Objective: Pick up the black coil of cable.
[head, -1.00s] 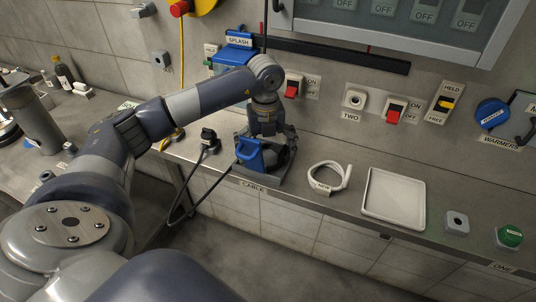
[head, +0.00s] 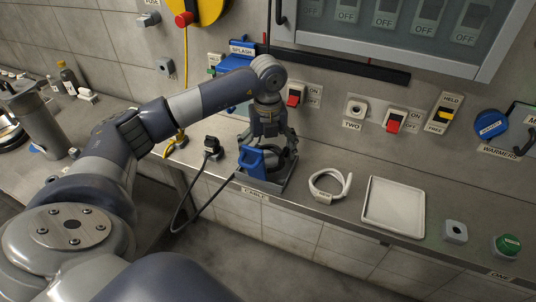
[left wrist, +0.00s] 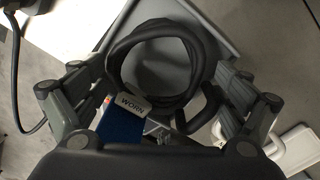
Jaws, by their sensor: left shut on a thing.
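The black coil of cable (left wrist: 118,66) is a thick dark ring between the two fingers of my left gripper (left wrist: 160,75) in the left wrist view. A blue part with a white tag reading WORN (left wrist: 132,104) sits beside the ring. In the head view the coil (head: 286,160) is partly hidden by my left gripper (head: 272,145), which points down over it and is shut on it. The coil is at the grey tray (head: 268,188) on the counter; I cannot tell whether it touches the tray. My right gripper is not in view.
A white coil (head: 328,186) and an empty pale tray (head: 394,206) lie to the right. A black plug (head: 212,146) with a hanging cord is at the left. Red wall switches (head: 296,95) are behind. The counter's front edge is close.

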